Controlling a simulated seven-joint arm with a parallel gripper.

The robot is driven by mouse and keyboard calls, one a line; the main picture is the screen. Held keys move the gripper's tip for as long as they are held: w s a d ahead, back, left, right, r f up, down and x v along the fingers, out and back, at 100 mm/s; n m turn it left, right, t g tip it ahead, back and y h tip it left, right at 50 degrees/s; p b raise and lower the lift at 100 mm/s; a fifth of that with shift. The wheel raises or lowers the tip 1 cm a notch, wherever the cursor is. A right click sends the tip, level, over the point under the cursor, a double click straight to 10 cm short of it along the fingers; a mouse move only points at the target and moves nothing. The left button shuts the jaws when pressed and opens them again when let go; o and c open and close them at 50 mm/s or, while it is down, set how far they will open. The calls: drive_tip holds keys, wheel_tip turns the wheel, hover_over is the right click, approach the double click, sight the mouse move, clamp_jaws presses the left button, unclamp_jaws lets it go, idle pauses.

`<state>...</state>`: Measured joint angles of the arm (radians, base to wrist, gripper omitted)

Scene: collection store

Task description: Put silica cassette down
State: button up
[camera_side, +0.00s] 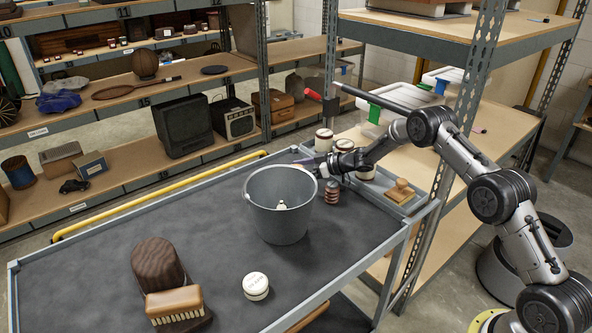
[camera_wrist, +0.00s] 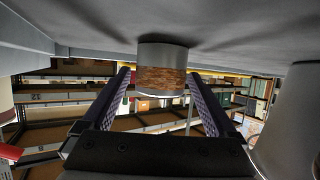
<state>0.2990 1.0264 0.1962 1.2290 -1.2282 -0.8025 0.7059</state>
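In the wrist view a short cylinder (camera_wrist: 162,68), grey with a mottled orange-brown band, appears to be the silica cassette. It is between or just beyond the fingertips of my gripper (camera_wrist: 160,76), with a narrow gap at the left finger. The picture is upside down, with the dark cart top above; the cassette's grey end is at or very near that surface. In the side view my gripper (camera_side: 308,161) is low behind the grey bucket (camera_side: 278,222), pointing left. The bucket hides the cassette there. My gripper looks open around it.
The bucket also shows close at the right of the wrist view (camera_wrist: 290,120). A banded jar (camera_side: 333,191) stands beside the bucket. White-lidded jars (camera_side: 324,139) and a wooden stamp (camera_side: 399,192) are behind and right. A brush (camera_side: 174,302) and white jar (camera_side: 256,286) are in front.

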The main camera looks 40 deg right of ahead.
drive_tip(key=shift+r, duration=0.15)
drive_tip(key=v, duration=0.3)
drive_tip(key=shift+s+d+r, duration=0.15)
drive_tip(key=shift+r, duration=0.1)
wheel_tip(320, 180, up, 7)
drive_tip(key=s+d+r+m+h, duration=0.1)
drive_tip(key=s+r+h, duration=0.15)
drive_tip(key=r, duration=0.35)
drive_tip(key=s+r+m+t+h, duration=0.1)
drive_tip(key=s+r+h, duration=0.15)
drive_tip(key=r, duration=0.35)
drive_tip(key=s+d+r+m+h, duration=0.1)
drive_tip(key=s+r+h, duration=0.15)
drive_tip(key=r, duration=0.35)
drive_tip(key=s+r+m+h, duration=0.2)
drive_tip(key=s+r, duration=0.1)
drive_tip(key=s, duration=0.5)
drive_tip(key=s+a+f+g+y, duration=0.1)
drive_tip(key=s+a+f+g, duration=0.1)
drive_tip(key=s, duration=1)
drive_tip(key=s+a+f+g, duration=0.2)
drive_tip(key=s+a, duration=0.2)
drive_tip(key=s, duration=0.7)
drive_tip(key=s+a+f+m+g+y, duration=0.1)
drive_tip(key=s+a+f+g, duration=0.2)
drive_tip(key=s, duration=0.9)
drive_tip(key=shift+s+a+y, duration=0.3)
drive_tip(key=shift+y, duration=0.05)
